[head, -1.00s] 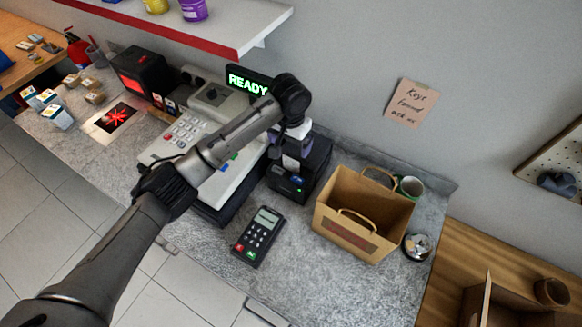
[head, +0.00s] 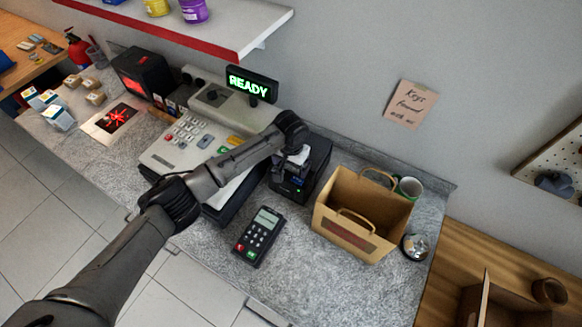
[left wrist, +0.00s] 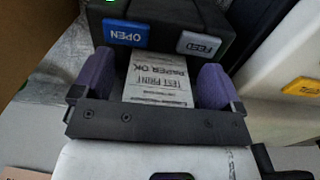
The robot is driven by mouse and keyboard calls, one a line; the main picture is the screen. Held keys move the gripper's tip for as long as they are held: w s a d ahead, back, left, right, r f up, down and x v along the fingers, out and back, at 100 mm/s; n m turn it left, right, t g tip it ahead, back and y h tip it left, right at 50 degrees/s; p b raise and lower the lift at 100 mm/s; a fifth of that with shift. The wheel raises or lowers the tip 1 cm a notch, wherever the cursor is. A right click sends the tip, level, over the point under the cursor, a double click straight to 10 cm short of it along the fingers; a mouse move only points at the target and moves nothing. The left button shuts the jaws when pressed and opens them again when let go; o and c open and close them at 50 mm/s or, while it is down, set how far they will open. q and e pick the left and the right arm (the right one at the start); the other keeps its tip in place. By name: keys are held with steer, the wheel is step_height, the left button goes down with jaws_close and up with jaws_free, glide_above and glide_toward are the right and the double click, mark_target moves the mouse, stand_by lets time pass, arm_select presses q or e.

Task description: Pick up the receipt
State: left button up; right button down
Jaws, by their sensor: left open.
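The receipt (left wrist: 158,75) is a white paper strip printed "TEST PRINT PAPER OK", upside down in the left wrist view. It comes out of the black receipt printer (left wrist: 165,12), which has a blue OPEN button and a grey FEED button. My left gripper (left wrist: 155,84) is open, with one purple finger pad on each side of the strip and gaps to both. In the head view my left gripper (head: 293,168) is down at the front of the printer (head: 318,160); the arm and gripper hide the receipt there. My right gripper is not in view.
The cash register (head: 180,150) stands left of the printer, under my arm. A card terminal (head: 258,237) lies in front. A paper bag (head: 350,235), a mug (head: 410,188) and a small dish (head: 416,247) are at the right. The front of the counter (head: 300,285) is clear.

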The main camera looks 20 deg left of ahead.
arm_select(q)
steer(key=shift+f, duration=0.15)
steer(key=shift+c, duration=0.4)
steer(key=c, duration=0.9)
